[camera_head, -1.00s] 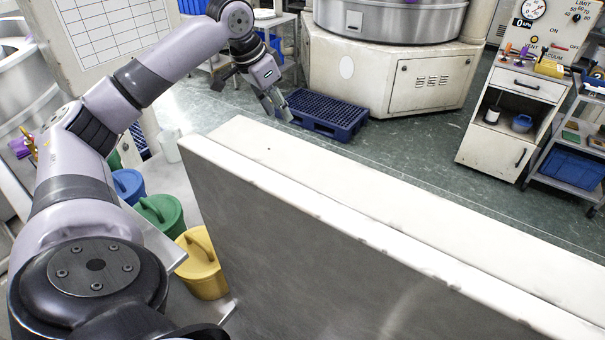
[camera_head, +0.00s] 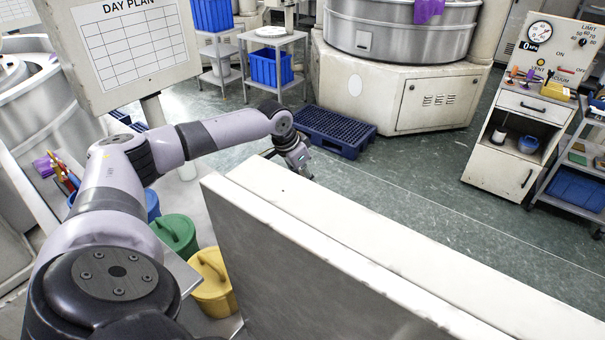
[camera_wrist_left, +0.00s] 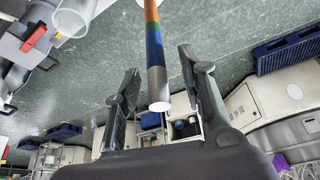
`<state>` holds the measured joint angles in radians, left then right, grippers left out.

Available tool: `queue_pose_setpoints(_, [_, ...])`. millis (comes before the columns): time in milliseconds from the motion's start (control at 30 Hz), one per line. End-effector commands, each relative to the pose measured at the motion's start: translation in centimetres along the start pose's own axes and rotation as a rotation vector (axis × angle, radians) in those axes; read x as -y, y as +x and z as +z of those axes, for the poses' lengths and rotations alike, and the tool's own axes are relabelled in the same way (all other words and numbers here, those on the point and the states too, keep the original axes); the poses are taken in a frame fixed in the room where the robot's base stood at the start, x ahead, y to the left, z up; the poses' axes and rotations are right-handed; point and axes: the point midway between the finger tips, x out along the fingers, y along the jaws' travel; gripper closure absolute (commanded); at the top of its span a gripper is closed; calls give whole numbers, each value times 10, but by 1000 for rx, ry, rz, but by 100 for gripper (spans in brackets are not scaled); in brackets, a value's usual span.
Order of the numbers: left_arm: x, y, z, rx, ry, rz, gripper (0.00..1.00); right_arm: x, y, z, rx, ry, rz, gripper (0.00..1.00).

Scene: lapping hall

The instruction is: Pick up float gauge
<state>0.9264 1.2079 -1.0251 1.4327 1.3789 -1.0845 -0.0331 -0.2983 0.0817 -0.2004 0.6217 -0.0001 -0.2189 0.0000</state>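In the left wrist view, a slim round rod with orange, blue and grey bands (camera_wrist_left: 154,50) comes in from the top. It ends in a pale flat tip between my left gripper's fingers (camera_wrist_left: 158,90). It looks like the float gauge, but I cannot be sure. The fingers stand wide apart with a gap on each side of the rod; neither visibly touches it. In the head view, my left gripper (camera_head: 297,160) is just beyond the far end of the pale partition, its fingers partly hidden. I cannot make out the rod there. My right gripper is not in view.
The pale-topped partition (camera_head: 380,245) fills the foreground. A blue pallet (camera_head: 338,130) lies on the floor behind my left gripper. Yellow (camera_head: 212,285) and green (camera_head: 175,235) lidded buckets stand left of the partition. The green floor (camera_head: 425,185) beyond it is open.

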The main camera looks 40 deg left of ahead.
Motion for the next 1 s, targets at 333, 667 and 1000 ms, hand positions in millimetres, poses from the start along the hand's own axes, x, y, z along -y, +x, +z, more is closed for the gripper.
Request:
queue_pose_setpoints(333, [0, 13, 0, 0, 1, 0, 62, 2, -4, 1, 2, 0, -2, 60])
queue_pose_setpoints(667, [0, 13, 0, 0, 1, 0, 83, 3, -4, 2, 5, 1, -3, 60])
queue_pose_setpoints(1000, [-1, 12, 0, 0, 0, 0, 100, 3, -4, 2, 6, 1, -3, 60])
